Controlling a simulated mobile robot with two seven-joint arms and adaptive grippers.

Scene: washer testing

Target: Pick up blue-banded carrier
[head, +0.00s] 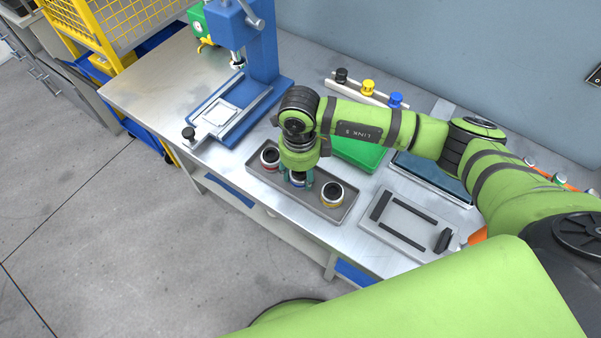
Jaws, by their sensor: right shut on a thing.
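The blue-banded carrier (297,183) stands in the middle of a dark grey tray (325,208) on the steel bench. It is mostly hidden under my right gripper (296,177), which comes straight down on it and is shut on it. A bit of its blue band shows between the fingers. In the same tray, a red-banded carrier (270,158) stands to the left and a yellow-banded carrier (332,193) to the right. I cannot tell whether the held carrier is clear of the tray floor. My left gripper is not in view.
A blue press (262,50) with a base plate stands at the left back. Black, yellow and blue knobs (368,88) stand on a rail behind my arm. A green bin (358,152) is behind the tray. A grey fixture plate (408,222) with black bars lies to the right.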

